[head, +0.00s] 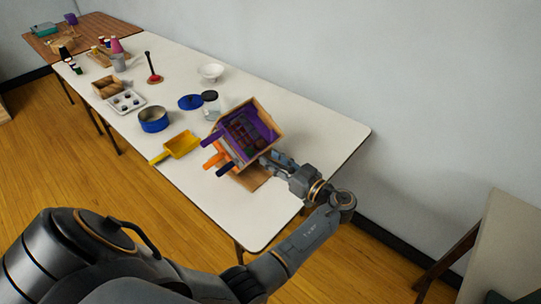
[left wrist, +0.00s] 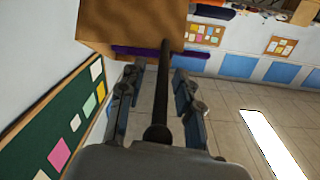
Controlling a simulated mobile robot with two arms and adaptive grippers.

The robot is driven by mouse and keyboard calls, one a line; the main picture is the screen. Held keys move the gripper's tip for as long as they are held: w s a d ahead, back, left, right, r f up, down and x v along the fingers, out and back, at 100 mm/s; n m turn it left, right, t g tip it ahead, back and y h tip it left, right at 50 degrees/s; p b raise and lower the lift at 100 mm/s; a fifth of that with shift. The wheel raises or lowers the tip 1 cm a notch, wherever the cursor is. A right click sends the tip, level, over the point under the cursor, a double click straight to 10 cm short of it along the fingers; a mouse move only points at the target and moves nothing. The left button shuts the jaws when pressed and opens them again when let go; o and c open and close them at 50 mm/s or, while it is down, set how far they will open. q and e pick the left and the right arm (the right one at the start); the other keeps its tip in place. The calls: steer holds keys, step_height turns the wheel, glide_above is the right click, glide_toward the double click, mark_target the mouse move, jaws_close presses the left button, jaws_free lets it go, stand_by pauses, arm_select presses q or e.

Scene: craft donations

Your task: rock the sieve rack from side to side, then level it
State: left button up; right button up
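The sieve rack (head: 266,117) is a wooden box frame holding a purple sieve, with orange, purple and navy handles sticking out at its left. It is strongly tilted above a wooden base (head: 256,180) near the table's front right end. My left gripper (head: 270,163) is at the rack's right side. In the left wrist view the rack's wooden side (left wrist: 120,25) is ahead, and a dark rod (left wrist: 160,100) runs between the two fingers of the gripper (left wrist: 159,68). Gaps show beside the rod, so I cannot tell whether the fingers grip it. My right gripper is out of view.
A yellow scoop (head: 182,144), blue tin (head: 153,120), glass jar (head: 211,105), blue lid (head: 190,102) and white bowl (head: 211,72) stand left of the rack. The white table (head: 325,130) is bare to the rack's right. A wall runs behind it.

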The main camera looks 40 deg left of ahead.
arm_select(q)
steer(key=shift+d, duration=0.1)
jaws_close()
steer(key=shift+r, duration=0.15)
